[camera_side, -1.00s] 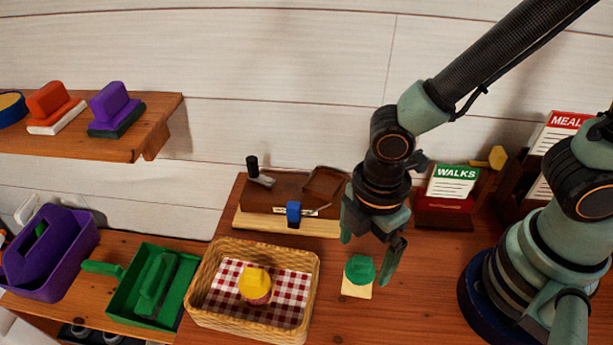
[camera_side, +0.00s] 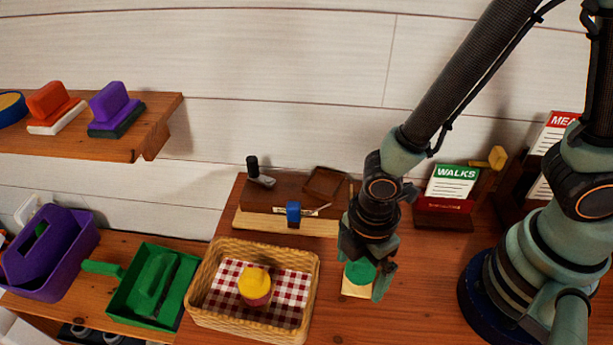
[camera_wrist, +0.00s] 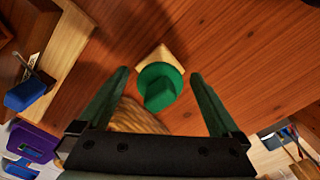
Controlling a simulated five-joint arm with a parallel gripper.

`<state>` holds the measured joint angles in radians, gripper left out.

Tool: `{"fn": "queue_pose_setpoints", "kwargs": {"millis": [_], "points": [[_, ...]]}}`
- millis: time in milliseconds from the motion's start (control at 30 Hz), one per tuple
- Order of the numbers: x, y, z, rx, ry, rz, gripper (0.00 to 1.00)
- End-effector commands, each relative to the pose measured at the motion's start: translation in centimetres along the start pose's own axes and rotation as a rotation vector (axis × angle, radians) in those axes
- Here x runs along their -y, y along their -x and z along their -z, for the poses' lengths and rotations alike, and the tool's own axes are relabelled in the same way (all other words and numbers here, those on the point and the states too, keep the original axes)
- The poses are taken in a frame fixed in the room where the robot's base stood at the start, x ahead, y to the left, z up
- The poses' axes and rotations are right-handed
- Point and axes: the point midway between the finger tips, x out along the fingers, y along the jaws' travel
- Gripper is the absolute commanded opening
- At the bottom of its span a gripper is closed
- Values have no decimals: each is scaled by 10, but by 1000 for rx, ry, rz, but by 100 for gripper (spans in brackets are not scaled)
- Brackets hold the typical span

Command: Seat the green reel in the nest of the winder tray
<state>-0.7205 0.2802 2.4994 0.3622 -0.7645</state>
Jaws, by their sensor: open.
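The green reel (camera_side: 360,271) stands on a small pale square block on the wooden table; the wrist view shows its round green top with a raised knob (camera_wrist: 160,88). My gripper (camera_side: 364,268) is open just above the reel. In the wrist view its two fingers (camera_wrist: 160,75) are on either side of the reel, with gaps both sides. A brown wooden unit (camera_side: 258,197) on a pale base, with a black knob, a square recess and a blue part, stands at the back; it looks like the winder tray. I cannot make out its nest clearly.
A wicker basket (camera_side: 310,275) with a checked cloth and a yellow-topped item stands left of the reel. A WALKS card holder (camera_side: 446,208) is behind right. The table's front right is clear.

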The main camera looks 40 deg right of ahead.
Motion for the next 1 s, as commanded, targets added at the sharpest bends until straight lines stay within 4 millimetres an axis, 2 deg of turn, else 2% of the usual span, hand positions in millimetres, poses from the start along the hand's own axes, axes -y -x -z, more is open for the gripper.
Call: {"fn": "queue_pose_setpoints", "kwargs": {"millis": [33,67,200,267,300,767,1000], "points": [[0,0,0,0,0,0,99],[0,0,0,0,0,0,92],[0,0,0,0,0,0,38],[0,0,0,0,0,0,15],[0,0,0,0,0,0,8],[-1,8,1,-2,0,-2,8],[-2,38,2,-7,0,-6,8]]}}
